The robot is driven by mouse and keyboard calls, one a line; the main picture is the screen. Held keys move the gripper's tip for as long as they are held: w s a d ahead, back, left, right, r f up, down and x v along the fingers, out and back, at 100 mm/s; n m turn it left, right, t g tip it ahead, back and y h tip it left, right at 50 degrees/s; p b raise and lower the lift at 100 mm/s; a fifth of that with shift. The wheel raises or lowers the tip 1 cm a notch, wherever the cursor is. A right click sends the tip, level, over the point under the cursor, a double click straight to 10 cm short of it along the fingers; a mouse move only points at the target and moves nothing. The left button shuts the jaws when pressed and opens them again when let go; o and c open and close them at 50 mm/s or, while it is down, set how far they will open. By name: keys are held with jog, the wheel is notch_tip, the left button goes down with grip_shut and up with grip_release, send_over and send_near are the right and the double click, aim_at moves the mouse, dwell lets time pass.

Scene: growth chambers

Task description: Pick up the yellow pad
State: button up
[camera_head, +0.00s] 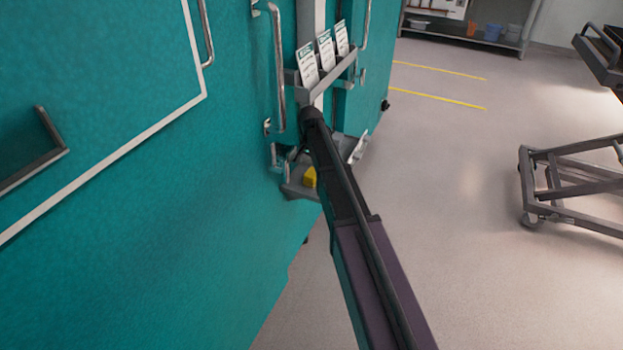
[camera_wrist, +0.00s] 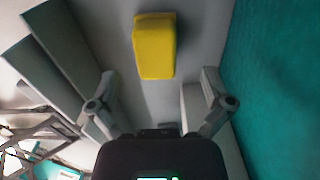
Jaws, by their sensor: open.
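The yellow pad (camera_head: 310,176) is a small block on a grey shelf (camera_head: 298,190) low on the teal chamber front, partly hidden by my arm in the head view. In the wrist view the pad (camera_wrist: 155,46) lies on a grey surface, ahead of my gripper (camera_wrist: 158,84) and roughly between the lines of its two fingers. The fingers are spread apart with nothing between them. The pad looks apart from both fingers. In the head view my arm hides most of the gripper.
A teal wall (camera_wrist: 275,75) stands close on the right in the wrist view; grey panels (camera_wrist: 62,50) stand on the left. Above the shelf are several cards (camera_head: 326,50) in a rack and a door handle (camera_head: 279,70). A cart (camera_head: 570,185) stands right; floor between is clear.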

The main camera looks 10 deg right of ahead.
aim_at(312, 172)
jog(key=shift+f, duration=0.15)
jog(key=shift+d+f+b, duration=0.15)
jog(key=shift+f+b, duration=1.1)
jog(key=shift+b, duration=0.1)
jog(key=shift+d+f+b, duration=0.1)
jog(key=shift+f+b, duration=1.15)
jog(key=shift+b, duration=0.05)
jog(key=shift+s+r, duration=0.1)
jog(key=shift+s, duration=0.05)
jog(key=c, duration=1.2)
